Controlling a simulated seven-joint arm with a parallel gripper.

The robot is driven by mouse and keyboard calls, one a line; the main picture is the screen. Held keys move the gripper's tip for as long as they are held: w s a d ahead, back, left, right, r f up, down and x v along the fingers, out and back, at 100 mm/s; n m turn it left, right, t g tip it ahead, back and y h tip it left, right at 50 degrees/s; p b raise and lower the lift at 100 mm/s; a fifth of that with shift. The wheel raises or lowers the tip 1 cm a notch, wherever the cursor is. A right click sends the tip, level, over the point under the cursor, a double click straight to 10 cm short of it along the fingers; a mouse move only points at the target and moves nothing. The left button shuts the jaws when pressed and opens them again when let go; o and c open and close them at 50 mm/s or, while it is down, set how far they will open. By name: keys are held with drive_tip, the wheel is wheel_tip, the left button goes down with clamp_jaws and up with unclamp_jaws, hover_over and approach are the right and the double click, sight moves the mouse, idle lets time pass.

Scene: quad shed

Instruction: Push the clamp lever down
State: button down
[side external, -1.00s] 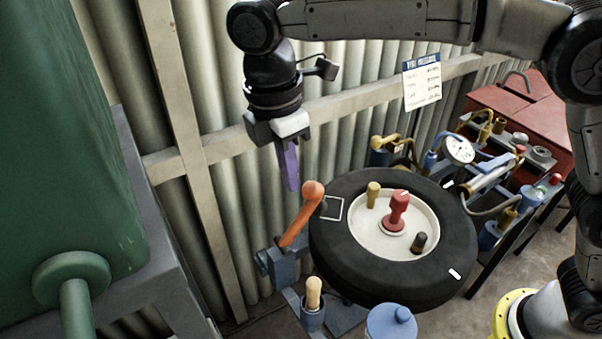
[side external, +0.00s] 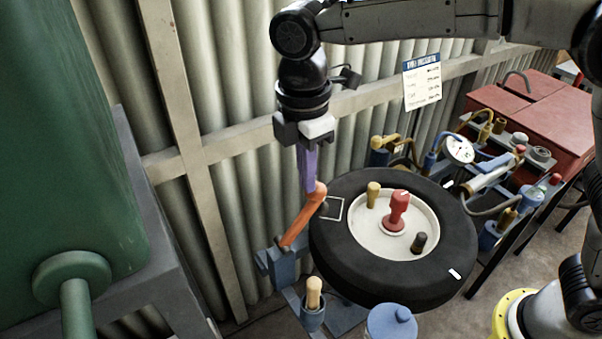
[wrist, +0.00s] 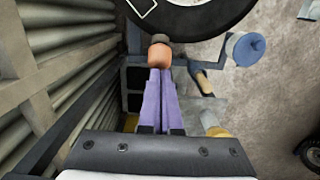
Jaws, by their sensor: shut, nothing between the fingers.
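The clamp lever (side external: 301,222) is orange with a rounded knob. It rises tilted to the right from a blue clamp base (side external: 283,267) at the left side of the tire. My gripper (side external: 309,187) has purple fingers, pressed together with nothing between them. They point down, and their tips overlap the lever's knob in the side view; contact looks likely. In the wrist view the orange knob (wrist: 160,55) sits just beyond the shut fingertips (wrist: 159,72), with a dark piece past it. The fingers hide part of the knob in the side view.
A black tire (side external: 335,255) with a pale hub (side external: 383,241) lies right of the lever. A wooden-handled tool stands in a blue cup (side external: 312,317) in front, near a blue lidded pot (side external: 391,322). A corrugated wall is behind; a green tank (side external: 70,140) stands left.

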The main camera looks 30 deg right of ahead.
sight(324, 202)
drive_tip(key=d+f+y, duration=0.1)
drive_tip(key=d+y, duration=0.1)
drive_tip(key=d, duration=0.1)
drive_tip(key=d+f+y, duration=0.1)
drive_tip(key=d+y, duration=0.1)
drive_tip(key=shift+d+f, duration=0.15)
drive_tip(key=shift+f, duration=0.2)
drive_tip(key=shift+d+f+y, duration=0.5)
drive_tip(key=shift+d+f, duration=0.25)
drive_tip(key=shift+f, duration=0.35)
drive_tip(key=shift+d+f+y, duration=0.5)
drive_tip(key=shift+d+f, duration=0.3)
drive_tip(key=shift+f, duration=0.3)
drive_tip(key=shift+d+f+y, duration=0.5)
drive_tip(key=shift+d+f, duration=0.25)
drive_tip(key=shift+f, duration=0.35)
drive_tip(key=shift+f, duration=0.1)
drive_tip(key=v, duration=1.3)
drive_tip(key=shift+r, duration=0.25)
